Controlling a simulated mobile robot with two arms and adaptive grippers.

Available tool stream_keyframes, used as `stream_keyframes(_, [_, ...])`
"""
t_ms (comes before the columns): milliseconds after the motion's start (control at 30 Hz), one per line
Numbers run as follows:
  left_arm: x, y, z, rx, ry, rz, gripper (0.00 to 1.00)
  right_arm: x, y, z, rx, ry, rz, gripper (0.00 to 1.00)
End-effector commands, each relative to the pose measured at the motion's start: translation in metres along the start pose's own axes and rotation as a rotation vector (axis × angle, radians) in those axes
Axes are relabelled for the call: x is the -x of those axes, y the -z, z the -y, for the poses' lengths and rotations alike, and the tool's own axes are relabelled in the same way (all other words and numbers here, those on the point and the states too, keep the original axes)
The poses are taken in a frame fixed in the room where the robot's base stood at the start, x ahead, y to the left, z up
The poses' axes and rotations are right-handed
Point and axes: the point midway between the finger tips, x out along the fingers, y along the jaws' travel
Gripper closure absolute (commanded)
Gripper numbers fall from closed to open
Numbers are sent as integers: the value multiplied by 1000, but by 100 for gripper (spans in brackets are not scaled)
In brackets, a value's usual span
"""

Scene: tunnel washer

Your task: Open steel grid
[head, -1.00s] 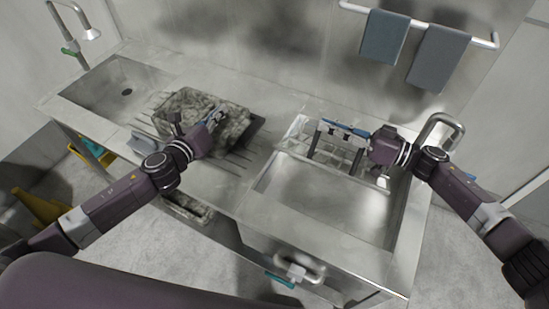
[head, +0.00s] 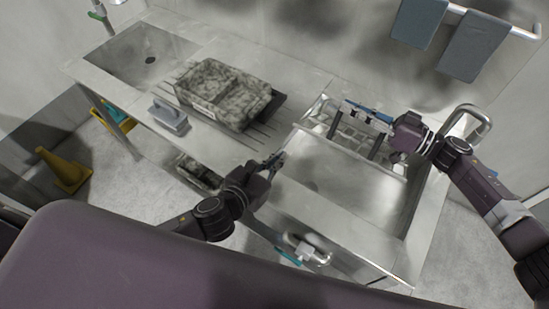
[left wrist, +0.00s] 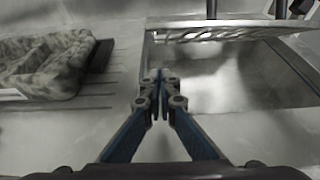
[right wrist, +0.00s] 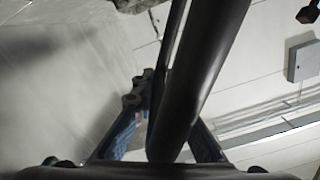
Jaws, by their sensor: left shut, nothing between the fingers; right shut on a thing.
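The steel grid (head: 350,133) lies at the back of the right-hand basin (head: 345,190), with dark upright bars at its front. Its near edge also shows at the top of the left wrist view (left wrist: 240,32). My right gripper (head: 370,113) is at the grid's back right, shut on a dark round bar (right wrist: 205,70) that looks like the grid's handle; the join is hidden. My left gripper (head: 274,160) is shut and empty over the basin's left rim, apart from the grid. Its closed fingertips show in the left wrist view (left wrist: 158,78).
A speckled tray (head: 222,90) and a grey-handled brush-like block (head: 169,115) stand on the ribbed drainboard to the left. A tap (head: 470,120) rises behind the basin's right side. Towels (head: 418,22) hang on a wall rail.

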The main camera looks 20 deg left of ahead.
Motion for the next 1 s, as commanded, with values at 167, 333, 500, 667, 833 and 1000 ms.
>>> stream_keyframes(167, [-37,-2,0,3,0,3,100,2,1,-3,3,-8,-1,100])
stream_keyframes(333, [-60,-11,0,2,1,7,100,2,2,-3,3,-8,-1,100])
stream_keyframes(500, [-64,-30,0,2,0,3,100,2,1,-3,3,-9,-1,100])
stream_keyframes(667, [-66,-38,0,1,0,1,100,2,1,-3,3,-9,-1,100])
stream_keyframes(833, [-66,-40,0,1,0,0,100,2,1,-3,3,-10,-1,100])
stream_keyframes(1000, [-66,-40,0,1,0,1,100,2,2,-3,3,-10,-1,100])
